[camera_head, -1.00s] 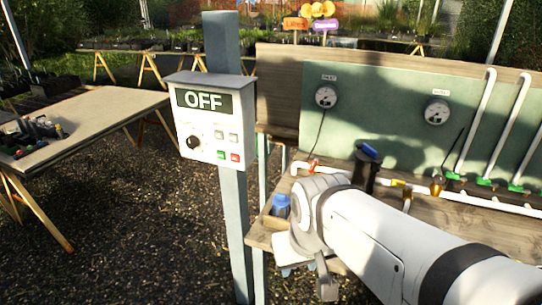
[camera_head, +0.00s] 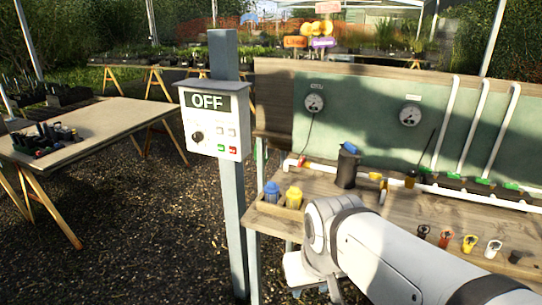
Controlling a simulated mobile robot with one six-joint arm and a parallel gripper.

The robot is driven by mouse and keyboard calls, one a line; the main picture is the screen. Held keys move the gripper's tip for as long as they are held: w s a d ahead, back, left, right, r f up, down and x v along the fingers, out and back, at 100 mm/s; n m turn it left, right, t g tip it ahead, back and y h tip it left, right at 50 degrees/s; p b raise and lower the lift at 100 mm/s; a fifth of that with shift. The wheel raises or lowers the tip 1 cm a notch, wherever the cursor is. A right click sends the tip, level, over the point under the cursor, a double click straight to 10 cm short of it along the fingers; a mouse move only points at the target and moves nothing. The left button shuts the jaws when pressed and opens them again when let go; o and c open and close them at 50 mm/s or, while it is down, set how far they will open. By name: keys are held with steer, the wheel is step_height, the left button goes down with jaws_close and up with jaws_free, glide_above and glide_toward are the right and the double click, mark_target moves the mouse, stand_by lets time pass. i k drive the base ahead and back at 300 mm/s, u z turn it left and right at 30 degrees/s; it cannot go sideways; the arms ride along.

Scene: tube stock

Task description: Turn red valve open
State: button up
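A small red valve handle (camera_head: 302,161) sits at the left end of the white pipe (camera_head: 320,167) along the back of the wooden bench. It is small here, and I cannot tell its exact turn position. My gripper (camera_head: 312,287) is at the bottom of the view, low in front of the bench's front edge, well apart from the red valve. My white arm hides most of it, and its fingers do not show clearly.
A control box (camera_head: 213,120) reading OFF hangs on a grey post left of the bench. A dark cylinder with a blue top (camera_head: 347,166) stands near the valve. A wooden tray (camera_head: 268,213) holds blue and yellow bottles. Several coloured fittings (camera_head: 469,243) line the bench front.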

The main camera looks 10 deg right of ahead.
mark_target(301, 161)
steer(key=u, duration=5.8)
steer(key=k, duration=1.4)
steer(key=z, duration=5.8)
